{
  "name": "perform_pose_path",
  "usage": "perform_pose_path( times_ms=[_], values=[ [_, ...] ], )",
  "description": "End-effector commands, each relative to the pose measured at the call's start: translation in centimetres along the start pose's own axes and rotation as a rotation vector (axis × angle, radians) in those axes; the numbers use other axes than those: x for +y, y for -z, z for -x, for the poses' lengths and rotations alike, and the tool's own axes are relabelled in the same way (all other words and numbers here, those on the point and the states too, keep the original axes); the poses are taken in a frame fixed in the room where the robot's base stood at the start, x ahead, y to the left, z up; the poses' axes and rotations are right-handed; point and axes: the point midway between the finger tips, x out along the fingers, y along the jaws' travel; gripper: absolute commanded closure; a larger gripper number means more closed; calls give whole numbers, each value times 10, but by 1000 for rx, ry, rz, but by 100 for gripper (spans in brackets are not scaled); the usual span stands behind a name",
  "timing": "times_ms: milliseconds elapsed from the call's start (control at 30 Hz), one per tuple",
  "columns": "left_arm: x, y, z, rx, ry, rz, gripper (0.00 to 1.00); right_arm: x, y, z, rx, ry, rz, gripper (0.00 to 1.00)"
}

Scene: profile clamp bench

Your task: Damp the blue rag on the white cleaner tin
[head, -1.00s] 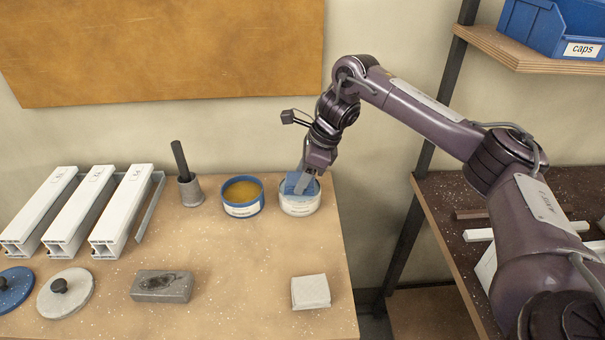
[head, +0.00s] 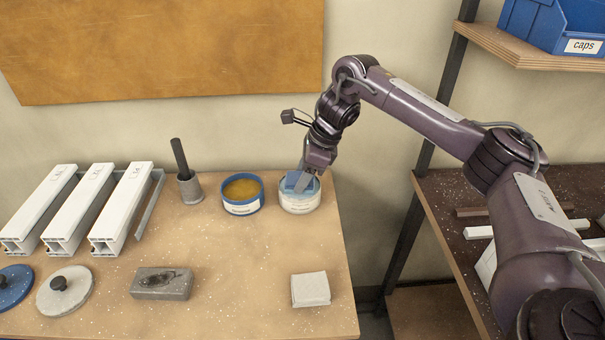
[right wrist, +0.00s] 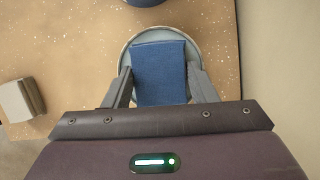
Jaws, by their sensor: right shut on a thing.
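The blue rag (head: 293,183) is in my right gripper (head: 302,186), at the mouth of the white cleaner tin (head: 299,204). The right wrist view shows the rag (right wrist: 160,72) as a folded blue block between the two fingers of the right gripper (right wrist: 163,85), with the tin's round rim (right wrist: 128,50) around and below it. The right gripper is shut on the rag. How deep the rag sits in the tin, and whether it touches what is inside, I cannot tell. My left gripper is not in view.
A blue tin (head: 243,208) with amber contents stands just left of the white one. A pale folded cloth (head: 310,290), a grey block (head: 163,284), two lids (head: 66,291) and white profiles (head: 122,210) lie on the bench. The bench front centre is clear.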

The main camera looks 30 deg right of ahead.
Motion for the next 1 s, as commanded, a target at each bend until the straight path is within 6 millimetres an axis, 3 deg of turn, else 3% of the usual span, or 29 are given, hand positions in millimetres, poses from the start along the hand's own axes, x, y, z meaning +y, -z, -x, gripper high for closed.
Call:
perform_pose_path(
  times_ms=[167, 1000],
  values=[
    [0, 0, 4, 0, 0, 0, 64, 1, -1, 2, 3, -2, 0, 66],
    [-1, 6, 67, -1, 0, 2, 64, 0, -27, 64, 1, -1, 0, 66]
  ],
)
